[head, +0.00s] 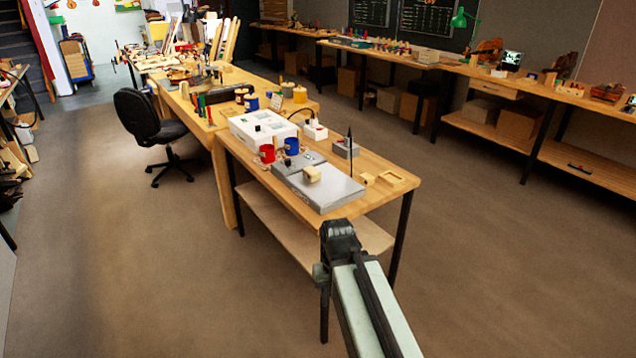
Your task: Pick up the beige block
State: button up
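A beige block (312,173) sits on top of a flat grey case (335,190) near the front of the wooden table (395,202). A smaller beige piece (367,178) lies on the table just right of the case. My gripper (338,236) is at the far end of my arm, in front of the table's near edge in the picture and below the blocks. It appears apart from the beige block. Its fingers are dark and too small to tell whether they are open or shut.
A red mug (267,153), a blue mug (291,146) and a white box (252,126) stand behind the case. A shallow wooden tray (398,178) lies at the right corner. A thin dark rod (349,143) stands upright nearby. A black chair (140,115) is at left. Floor is open on both sides.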

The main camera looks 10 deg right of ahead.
aim_at(366, 178)
jog(key=u, duration=0.4)
jog(key=i, duration=1.05)
jog(key=z, duration=0.05)
